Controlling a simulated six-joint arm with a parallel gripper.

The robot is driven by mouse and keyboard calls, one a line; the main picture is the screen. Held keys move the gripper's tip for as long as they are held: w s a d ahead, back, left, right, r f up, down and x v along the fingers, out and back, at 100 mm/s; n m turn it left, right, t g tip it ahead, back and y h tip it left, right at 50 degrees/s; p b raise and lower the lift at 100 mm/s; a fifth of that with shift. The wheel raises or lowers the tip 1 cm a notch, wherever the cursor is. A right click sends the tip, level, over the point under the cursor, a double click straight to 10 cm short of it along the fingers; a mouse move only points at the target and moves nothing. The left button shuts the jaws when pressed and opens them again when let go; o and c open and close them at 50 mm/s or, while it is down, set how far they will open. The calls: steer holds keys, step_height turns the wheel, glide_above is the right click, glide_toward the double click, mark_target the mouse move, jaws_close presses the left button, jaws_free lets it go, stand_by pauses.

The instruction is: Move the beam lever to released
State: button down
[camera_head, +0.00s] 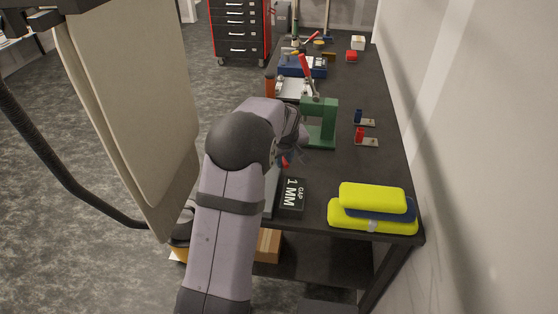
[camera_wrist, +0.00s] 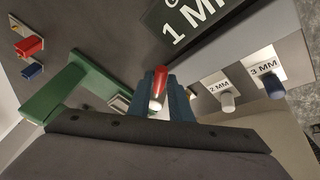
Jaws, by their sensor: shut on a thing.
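In the head view a bit of red (camera_head: 284,161) shows beside my gripper, which is mostly hidden by my arm. I cannot tell for certain whether this part is the beam lever. A red lever handle (camera_head: 307,70) stands tilted beyond the green frame (camera_head: 330,121) in the head view. The green frame also shows at the left of the wrist view (camera_wrist: 80,85).
A black "GAP 1 MM" plate (camera_head: 291,194) lies near the gripper. Pegs marked 2 MM (camera_wrist: 227,102) and 3 MM (camera_wrist: 274,90) stand at right in the wrist view. A yellow case (camera_head: 372,198) lies at the front right. Small red (camera_head: 361,135) and blue (camera_head: 359,117) blocks lie beyond.

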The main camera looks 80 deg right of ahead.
steer(key=s+n+b, duration=0.1)
steer(key=s+d+n+t+b, duration=0.1)
steer(key=n, duration=0.1)
steer(key=shift+d+f+b, duration=0.15)
steer(key=shift+d+b, duration=0.1)
steer(key=shift+b, duration=0.05)
steer(key=n, duration=0.1)
steer(key=s+d+n+t+y, duration=0.1)
steer(key=n, duration=0.1)
steer(key=shift+d+r, duration=0.2)
steer(key=shift+s+d+n+t, duration=0.1)
steer(key=shift+d+n+t, duration=0.2)
steer(key=shift+n, duration=0.3)
steer(key=c, duration=1.6)
jaws_free()
steer(key=shift+y, duration=0.3)
steer(key=shift+b+v, duration=1.05)
steer(key=shift+v, duration=2.6)
